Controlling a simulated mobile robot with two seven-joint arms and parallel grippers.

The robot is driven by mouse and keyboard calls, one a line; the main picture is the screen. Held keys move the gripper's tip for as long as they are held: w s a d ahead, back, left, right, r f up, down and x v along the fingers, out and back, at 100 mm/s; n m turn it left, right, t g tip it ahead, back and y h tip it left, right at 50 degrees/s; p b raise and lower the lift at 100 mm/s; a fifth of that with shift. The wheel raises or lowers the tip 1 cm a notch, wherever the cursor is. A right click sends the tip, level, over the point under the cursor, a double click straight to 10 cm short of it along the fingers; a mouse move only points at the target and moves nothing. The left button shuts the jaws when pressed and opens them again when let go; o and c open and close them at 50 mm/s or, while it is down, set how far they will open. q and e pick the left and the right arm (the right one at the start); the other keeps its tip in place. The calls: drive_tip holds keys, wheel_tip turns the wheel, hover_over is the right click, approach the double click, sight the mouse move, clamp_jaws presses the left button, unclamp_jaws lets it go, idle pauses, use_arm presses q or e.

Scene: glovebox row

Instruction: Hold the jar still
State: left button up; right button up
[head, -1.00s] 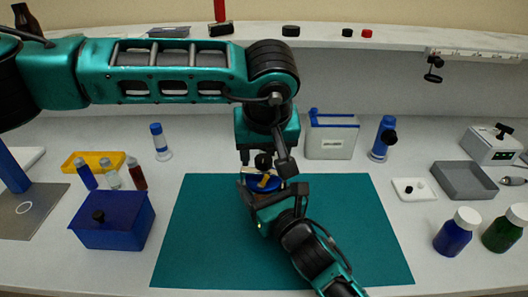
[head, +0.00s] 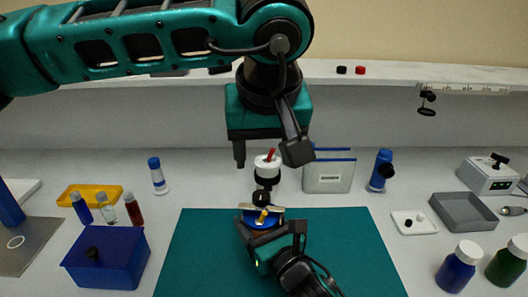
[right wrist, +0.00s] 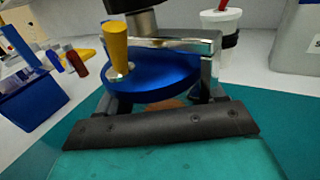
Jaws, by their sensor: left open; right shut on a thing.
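The jar has a blue lid (head: 262,220) with a metal bar across it and a yellow handle (right wrist: 117,48). It stands upright at the back of the teal mat (head: 200,255). My right gripper (head: 274,232) is shut on the jar below the lid. In the right wrist view the blue lid (right wrist: 160,76) sits above the dark gripper (right wrist: 165,120), which hides most of the jar's body. A dark knob (head: 262,198) rises over the bar. My left gripper (head: 268,148) is open and empty, above and behind the jar.
A white cup (head: 267,168) with a red stick and dark band stands just behind the jar. A blue box (head: 107,262) is left of the mat. A grey tray (head: 463,213) and dark bottles (head: 457,268) are at right. The mat's front is partly clear.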

drive_tip(key=shift+r, duration=0.1)
drive_tip(key=o, duration=1.4)
drive_tip(key=shift+s, duration=0.1)
